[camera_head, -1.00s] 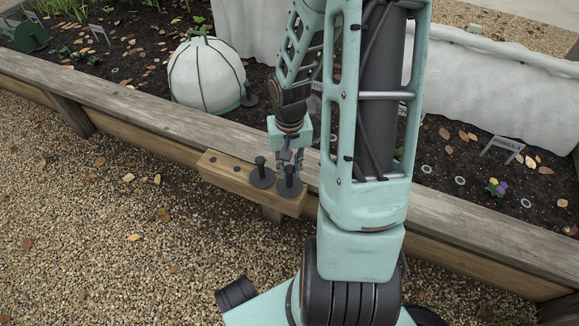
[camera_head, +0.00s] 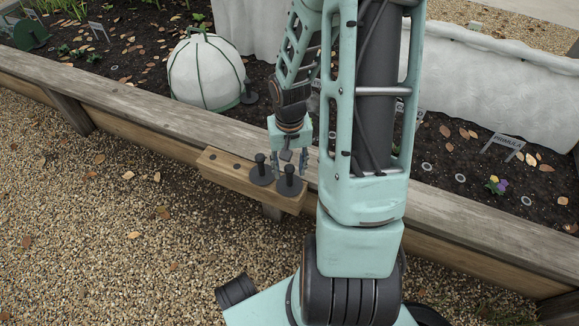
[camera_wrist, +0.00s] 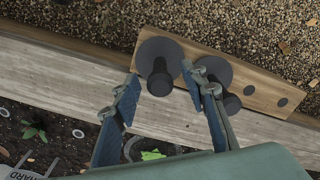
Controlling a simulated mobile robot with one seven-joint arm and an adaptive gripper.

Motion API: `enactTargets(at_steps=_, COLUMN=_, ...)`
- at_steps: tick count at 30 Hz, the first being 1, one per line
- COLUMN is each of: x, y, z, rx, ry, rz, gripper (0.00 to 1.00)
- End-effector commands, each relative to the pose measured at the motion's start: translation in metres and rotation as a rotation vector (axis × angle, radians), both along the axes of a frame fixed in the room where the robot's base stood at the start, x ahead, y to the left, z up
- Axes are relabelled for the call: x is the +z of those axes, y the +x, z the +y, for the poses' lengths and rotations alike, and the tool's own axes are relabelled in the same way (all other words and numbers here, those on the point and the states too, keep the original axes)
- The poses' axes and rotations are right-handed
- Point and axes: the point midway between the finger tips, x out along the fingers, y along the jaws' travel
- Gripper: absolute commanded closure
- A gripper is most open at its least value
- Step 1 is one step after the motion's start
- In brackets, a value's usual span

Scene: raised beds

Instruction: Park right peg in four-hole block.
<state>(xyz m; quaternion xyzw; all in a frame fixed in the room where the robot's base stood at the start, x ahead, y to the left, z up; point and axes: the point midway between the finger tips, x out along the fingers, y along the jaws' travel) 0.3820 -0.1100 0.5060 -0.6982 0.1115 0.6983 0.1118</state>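The four-hole wooden block (camera_head: 228,180) sits along the front of the bed's plank. A dark peg with a wide round flange, the right peg (camera_head: 289,186), stands upright in the block's right end. Another dark peg (camera_head: 261,176) stands beside it, and the two holes to the left are empty. My gripper (camera_head: 290,160) is open just above and behind the right peg. In the wrist view, the right peg (camera_wrist: 160,82) shows between and beyond the spread fingertips (camera_wrist: 160,85), with a gap on both sides. The other peg (camera_wrist: 229,101) is partly hidden behind a finger.
A third dark peg (camera_head: 249,93) stands in the soil next to a white cloche (camera_head: 205,72). The bed's wooden plank (camera_head: 130,105) runs behind the block. A PRIMULA sign (camera_head: 508,142) and flowers (camera_head: 496,186) are at right. Gravel (camera_head: 110,230) in front is open.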

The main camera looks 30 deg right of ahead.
Motion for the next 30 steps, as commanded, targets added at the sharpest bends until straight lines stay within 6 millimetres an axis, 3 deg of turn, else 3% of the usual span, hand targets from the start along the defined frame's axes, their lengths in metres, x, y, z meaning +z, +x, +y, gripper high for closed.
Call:
enactTargets(at_steps=10, x=0.013, y=0.001, z=-0.001, rx=0.000, ry=-0.002, rz=-0.003, gripper=0.60)
enactTargets(at_steps=24, x=0.096, y=0.001, z=0.000, rx=0.000, ry=-0.003, rz=-0.004, gripper=0.60)
enactTargets(at_steps=30, x=0.116, y=0.001, z=0.000, rx=0.000, ry=-0.001, rz=-0.002, gripper=0.60)
